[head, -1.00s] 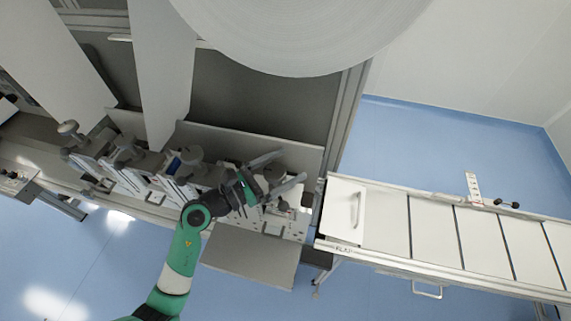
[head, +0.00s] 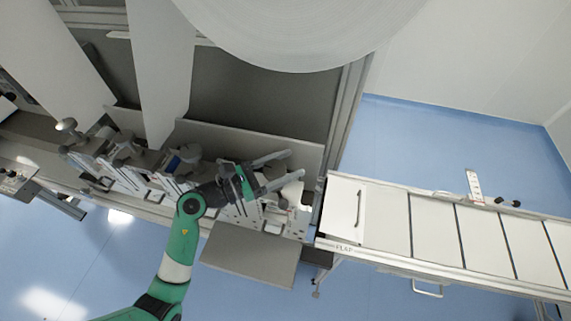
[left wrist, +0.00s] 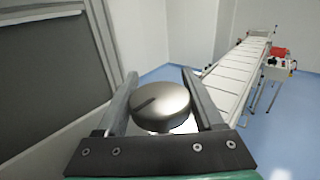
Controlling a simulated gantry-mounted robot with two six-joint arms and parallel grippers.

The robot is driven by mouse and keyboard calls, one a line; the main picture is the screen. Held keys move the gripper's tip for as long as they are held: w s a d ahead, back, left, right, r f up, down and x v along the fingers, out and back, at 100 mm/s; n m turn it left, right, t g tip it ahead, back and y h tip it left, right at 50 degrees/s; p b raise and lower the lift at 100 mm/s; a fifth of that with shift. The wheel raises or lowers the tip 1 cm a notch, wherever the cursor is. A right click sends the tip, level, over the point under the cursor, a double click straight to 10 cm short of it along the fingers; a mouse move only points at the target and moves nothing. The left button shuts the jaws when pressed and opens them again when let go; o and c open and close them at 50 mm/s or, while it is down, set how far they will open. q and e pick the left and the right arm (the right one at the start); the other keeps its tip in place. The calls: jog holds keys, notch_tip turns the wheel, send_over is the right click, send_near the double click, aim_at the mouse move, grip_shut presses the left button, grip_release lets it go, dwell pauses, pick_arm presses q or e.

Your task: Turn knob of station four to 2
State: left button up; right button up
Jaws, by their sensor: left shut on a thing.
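A round metallic knob (left wrist: 160,106) with a dark mark on its top sits between the two fingers of my left gripper (left wrist: 166,92) in the left wrist view. The gripper is shut on it from both sides. In the head view my left gripper (head: 295,164) is over the rightmost station (head: 271,222) of the row, and its hand hides most of that knob. I cannot read the number the knob points to. My right gripper is not in view.
Three similar grey knobs stand to the left, at the near one (head: 189,153), the middle one (head: 123,146) and the far one (head: 67,125). A large white roll (head: 300,30) hangs above. A white conveyor (head: 430,230) runs off to the right.

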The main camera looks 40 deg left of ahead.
pick_arm(q)
jog(key=m+h+b, duration=0.1)
jog(key=m+g+h+b, duration=0.1)
jog(key=h, duration=0.1)
jog(key=m+g+h+b, duration=0.1)
jog(key=shift+s+d+f+h, duration=0.15)
jog(key=shift+d+f+h, duration=0.15)
jog(key=shift+h, duration=0.1)
jog(key=shift+s+d+r+m+g+h, duration=0.15)
jog(key=shift+r+m+g+h, duration=0.1)
jog(key=shift+m+g+h, duration=0.2)
jog(key=o, duration=1.4)
jog(key=b+v, duration=0.1)
jog(key=v, duration=1)
jog(key=shift+s+r+b, duration=0.15)
jog(key=shift+s+b, duration=0.05)
jog(key=shift+b, duration=0.1)
jog(key=shift+c, duration=0.2)
